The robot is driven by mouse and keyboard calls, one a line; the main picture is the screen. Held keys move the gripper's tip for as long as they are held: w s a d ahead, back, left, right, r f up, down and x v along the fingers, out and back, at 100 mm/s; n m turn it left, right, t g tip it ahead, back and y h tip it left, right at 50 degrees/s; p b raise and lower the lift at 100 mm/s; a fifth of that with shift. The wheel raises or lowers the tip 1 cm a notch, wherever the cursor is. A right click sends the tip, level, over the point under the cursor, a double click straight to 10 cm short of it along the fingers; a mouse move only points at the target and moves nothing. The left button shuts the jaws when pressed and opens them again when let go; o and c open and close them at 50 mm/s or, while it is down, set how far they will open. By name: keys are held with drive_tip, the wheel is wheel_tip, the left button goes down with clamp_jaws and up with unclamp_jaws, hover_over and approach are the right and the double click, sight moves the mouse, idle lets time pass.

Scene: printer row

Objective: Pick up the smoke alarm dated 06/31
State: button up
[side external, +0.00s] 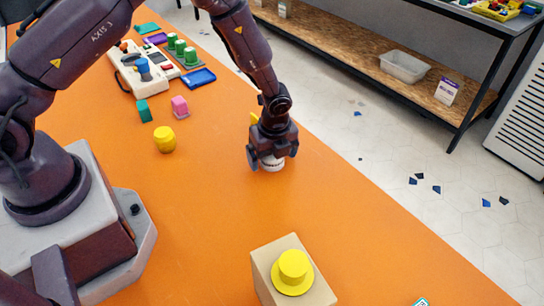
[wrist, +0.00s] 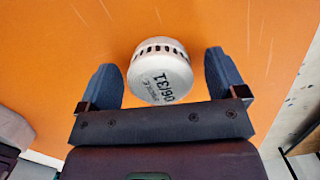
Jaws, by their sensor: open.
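The smoke alarm (wrist: 160,72) is a small round white unit with dark vents around its side and 06/31 printed on it, upside down in the wrist view. In the side external view the white smoke alarm (side external: 271,163) shows low between my fingers, partly hidden by them. My gripper (wrist: 165,82) is open, with one blue-grey finger on each side of the alarm. A gap shows between the alarm and each finger in the wrist view. In the side external view my gripper (side external: 272,160) is low over the orange table (side external: 215,225).
A yellow barrel-shaped object (side external: 164,139) stands left of my gripper. Pink (side external: 179,106) and teal (side external: 144,110) pieces and a control box (side external: 142,68) are farther back. A beige block (side external: 268,268) with a yellow round top (side external: 293,270) is in front. The table around the alarm is clear.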

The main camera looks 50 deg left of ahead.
drive_tip(key=shift+c, duration=0.4)
drive_tip(key=c, duration=1)
drive_tip(key=shift+o, duration=0.2)
drive_tip(key=shift+r, duration=0.1)
